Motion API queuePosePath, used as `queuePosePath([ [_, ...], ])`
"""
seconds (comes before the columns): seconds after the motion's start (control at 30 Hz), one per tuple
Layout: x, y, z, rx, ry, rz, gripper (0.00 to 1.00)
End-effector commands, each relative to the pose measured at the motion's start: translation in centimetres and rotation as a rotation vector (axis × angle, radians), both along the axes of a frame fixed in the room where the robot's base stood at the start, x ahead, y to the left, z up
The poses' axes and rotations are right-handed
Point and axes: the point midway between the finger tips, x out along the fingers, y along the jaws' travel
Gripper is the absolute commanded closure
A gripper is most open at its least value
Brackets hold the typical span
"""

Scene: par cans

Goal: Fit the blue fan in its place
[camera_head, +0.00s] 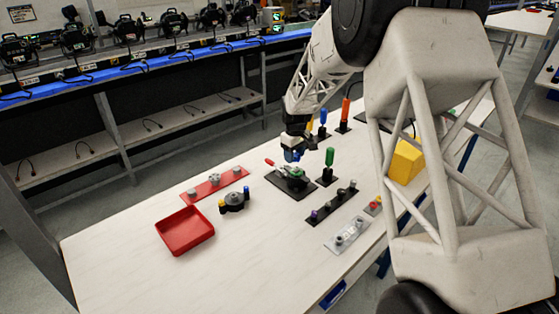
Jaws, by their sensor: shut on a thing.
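My gripper (294,148) points down above the middle of the white table. It is shut on a small blue part, which I take to be the blue fan (291,156). The fan's shape is mostly hidden at this size. Just below it lies a dark base plate (295,190) carrying a green part (293,172). A red-handled part (270,162) shows at the plate's far left side. The fan appears to be just above the green part; I cannot tell whether they touch.
A red tray (185,246), a red strip with grey knobs (214,184) and a black fixture with coloured posts (234,208) are at left. A green-handled tool (329,158), black peg strip (332,208) and clear plate (348,235) stand at right. The front table is clear.

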Motion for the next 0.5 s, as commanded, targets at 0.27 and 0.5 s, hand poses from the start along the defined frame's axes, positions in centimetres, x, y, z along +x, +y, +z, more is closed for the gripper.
queuePosePath([
  [0.27,0.4,-1.08,0.19,0.0,0.0,-0.029,0.72],
  [0.5,0.38,-1.04,0.19,0.0,0.0,-0.028,0.72],
])
